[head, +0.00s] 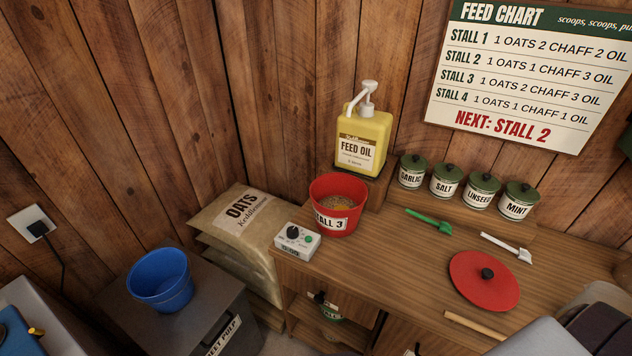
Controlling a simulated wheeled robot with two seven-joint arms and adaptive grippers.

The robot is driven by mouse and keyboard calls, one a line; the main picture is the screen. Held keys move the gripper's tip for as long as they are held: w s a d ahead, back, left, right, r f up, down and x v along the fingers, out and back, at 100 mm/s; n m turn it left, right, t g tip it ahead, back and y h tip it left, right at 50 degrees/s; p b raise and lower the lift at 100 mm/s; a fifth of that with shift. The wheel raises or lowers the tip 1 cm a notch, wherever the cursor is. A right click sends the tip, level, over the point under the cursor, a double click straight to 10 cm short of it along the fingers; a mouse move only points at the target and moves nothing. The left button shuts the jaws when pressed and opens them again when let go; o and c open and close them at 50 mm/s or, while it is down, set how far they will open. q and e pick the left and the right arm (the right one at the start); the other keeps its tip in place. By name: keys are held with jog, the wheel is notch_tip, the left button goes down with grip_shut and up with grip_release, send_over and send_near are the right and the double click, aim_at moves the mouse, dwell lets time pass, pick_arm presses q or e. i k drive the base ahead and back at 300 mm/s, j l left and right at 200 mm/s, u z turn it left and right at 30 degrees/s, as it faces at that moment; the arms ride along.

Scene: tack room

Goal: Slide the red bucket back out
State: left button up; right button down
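The red bucket (327,222), labelled STALL 3, stands upright near the left end of the wooden bench (385,265). Light brown feed shows inside it. It is just in front of the yellow feed oil jug (376,134), which stands on a raised wooden block with its white pump (366,98) on top. The pump spout points to the left above the rear of the bucket. Neither gripper can be made out in the head view, and nothing holds the bucket.
A white control box (297,241) sits close to the bucket's front left. A green scoop (428,219), a white scoop (507,247) and a red lid (484,283) lie to the right. Several lidded jars (445,180) line the back. A blue bucket (160,285) stands lower left.

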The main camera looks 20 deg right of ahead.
aim_at(338, 199)
jog(key=i+j+z, duration=0.1)
jog(key=z, duration=0.25)
jog(key=i+j+z, duration=0.1)
jog(key=z, duration=0.25)
jog(key=j+z, duration=0.15)
jog(key=z, duration=0.2)
